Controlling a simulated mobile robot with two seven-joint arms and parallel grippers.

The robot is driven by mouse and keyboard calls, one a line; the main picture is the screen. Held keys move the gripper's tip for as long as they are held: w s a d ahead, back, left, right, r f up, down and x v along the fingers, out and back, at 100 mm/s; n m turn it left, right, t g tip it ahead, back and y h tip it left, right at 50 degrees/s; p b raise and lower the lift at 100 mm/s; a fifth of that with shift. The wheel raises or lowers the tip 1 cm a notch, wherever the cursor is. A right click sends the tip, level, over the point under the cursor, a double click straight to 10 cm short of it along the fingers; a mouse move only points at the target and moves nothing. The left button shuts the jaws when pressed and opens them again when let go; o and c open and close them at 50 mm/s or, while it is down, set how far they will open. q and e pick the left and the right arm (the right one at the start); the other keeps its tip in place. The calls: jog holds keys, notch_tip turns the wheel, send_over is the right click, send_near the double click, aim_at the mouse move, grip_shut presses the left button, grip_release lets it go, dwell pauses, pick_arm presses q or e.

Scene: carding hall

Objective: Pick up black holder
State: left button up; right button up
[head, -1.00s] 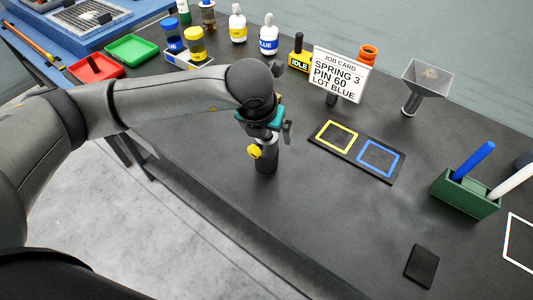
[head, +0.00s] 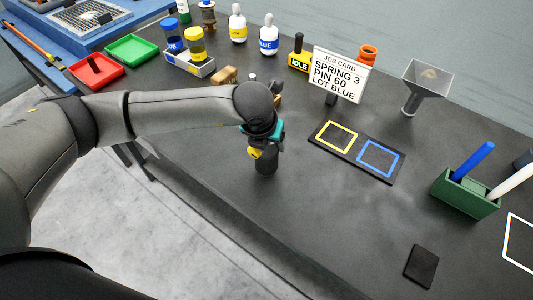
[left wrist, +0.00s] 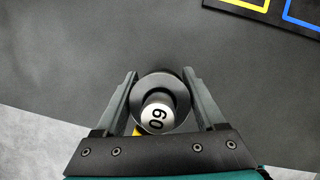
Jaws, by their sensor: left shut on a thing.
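The black holder (head: 266,164) is an upright dark cylinder with a yellow knob (head: 254,153) on its side, standing on the dark table in the head view. Whether the base touches the table is hard to tell. My right gripper is not in view.
A black mat with yellow and blue squares (head: 342,154) lies right of the holder. The job card (head: 338,74) stands behind it. A green box (head: 466,196) with pens and a dark pad (head: 422,266) are further right. Table around the holder is clear.

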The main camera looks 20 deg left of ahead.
pick_arm(q)
grip_shut()
dwell(0.3)
jog(key=shift+w+r, duration=0.1)
jog(key=shift+r, duration=0.05)
